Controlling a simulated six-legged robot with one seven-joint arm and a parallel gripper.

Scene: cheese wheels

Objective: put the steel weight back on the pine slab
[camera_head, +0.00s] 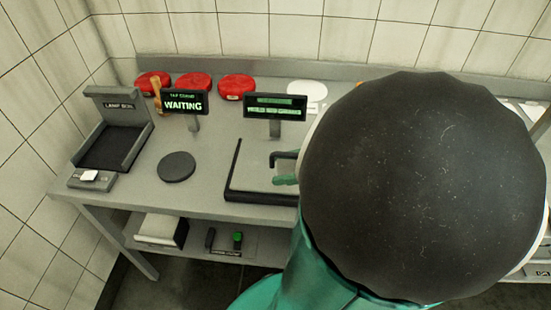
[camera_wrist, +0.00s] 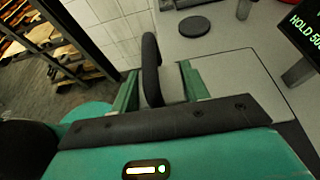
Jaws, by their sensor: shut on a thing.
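My gripper (camera_wrist: 158,88) is shut on a grey block with a dark, rounded upright part (camera_wrist: 150,62), which I take to be the steel weight. The dark part stands between the two green fingers and reaches beyond them. In the head view my gripper (camera_head: 285,178) shows only as a green fingertip with a dark hooked shape by it, over the pale plate of a scale (camera_head: 258,172). My own arm hides the rest. I cannot tell whether the held thing touches the plate. I cannot make out the pine slab for certain in either view.
A dark disc (camera_head: 176,166) lies on the grey bench, left of the scale. Two displays (camera_head: 184,103) (camera_head: 275,107) stand behind. Red wheels (camera_head: 236,87) line the back, and a lamp box (camera_head: 115,135) is at left. Wooden racks (camera_wrist: 45,40) show in the wrist view.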

